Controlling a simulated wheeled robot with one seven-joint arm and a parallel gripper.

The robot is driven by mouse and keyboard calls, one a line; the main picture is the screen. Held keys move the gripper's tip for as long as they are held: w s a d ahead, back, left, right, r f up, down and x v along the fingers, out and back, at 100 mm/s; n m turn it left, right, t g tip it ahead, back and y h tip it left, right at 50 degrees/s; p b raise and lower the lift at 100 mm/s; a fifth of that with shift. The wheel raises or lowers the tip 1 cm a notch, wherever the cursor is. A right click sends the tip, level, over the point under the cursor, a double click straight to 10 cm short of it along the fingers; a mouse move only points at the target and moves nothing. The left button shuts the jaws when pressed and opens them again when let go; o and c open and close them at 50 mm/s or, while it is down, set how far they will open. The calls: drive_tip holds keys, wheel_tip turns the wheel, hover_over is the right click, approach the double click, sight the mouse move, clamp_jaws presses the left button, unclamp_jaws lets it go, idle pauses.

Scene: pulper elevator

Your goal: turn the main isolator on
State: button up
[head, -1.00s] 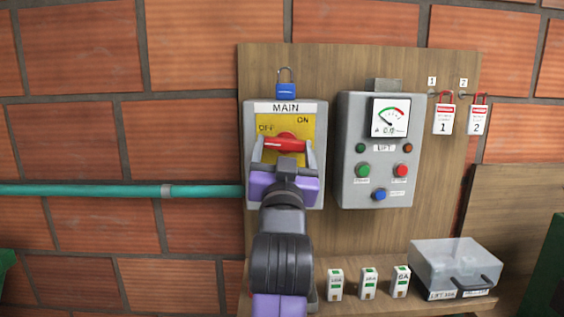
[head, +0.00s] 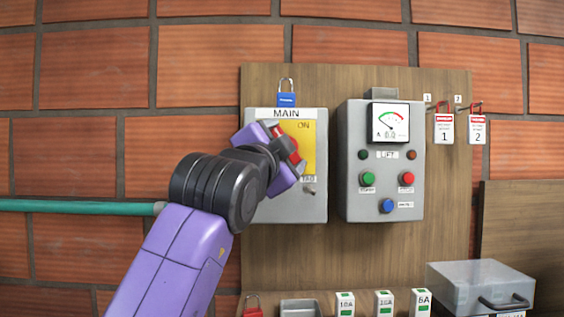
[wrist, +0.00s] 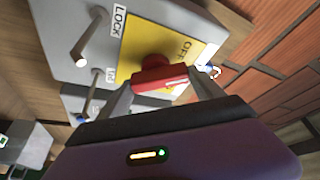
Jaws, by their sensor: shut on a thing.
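The main isolator is a grey box (head: 318,207) with a MAIN label and a yellow plate (head: 309,139) on the wooden board. ON shows at the plate's upper right; my arm hides the OFF side in the head view. Its red handle (head: 291,150) is partly covered by my gripper (head: 288,150) and slants steeply from upper left to lower right. In the wrist view the handle (wrist: 160,78) lies between the two fingers, with a white mark near its right end and OFF just beyond. My gripper (wrist: 163,84) is shut on the handle.
A blue padlock (head: 287,100) hangs above the isolator. A grey lift panel (head: 385,205) with a meter and buttons is close on the right. Red-and-white tags (head: 444,127) hang farther right. Fuses (head: 384,303) and a clear box (head: 480,285) sit below. A teal pipe (head: 80,205) runs left.

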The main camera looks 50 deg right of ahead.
drive_tip(key=shift+w+a+r+m+g+y+p, duration=0.1)
drive_tip(key=shift+r+m+g+y+p, duration=0.15)
drive_tip(key=shift+m, duration=0.9)
drive_tip(key=shift+a+r+m+g+y+p, duration=0.15)
drive_tip(key=shift+m+g+y, duration=0.2)
drive_tip(key=shift+m, duration=0.85)
drive_tip(key=shift+w+r+m+g+y+p, duration=0.1)
drive_tip(key=shift+m+g+y+p, duration=0.15)
drive_tip(key=shift+m, duration=0.9)
drive_tip(key=shift+s, duration=0.1)
drive_tip(key=o, duration=1.4)
drive_tip(key=shift+a, duration=0.1)
drive_tip(key=shift+c, duration=0.2)
drive_tip(key=v, duration=0.7)
drive_tip(key=shift+a, duration=0.2)
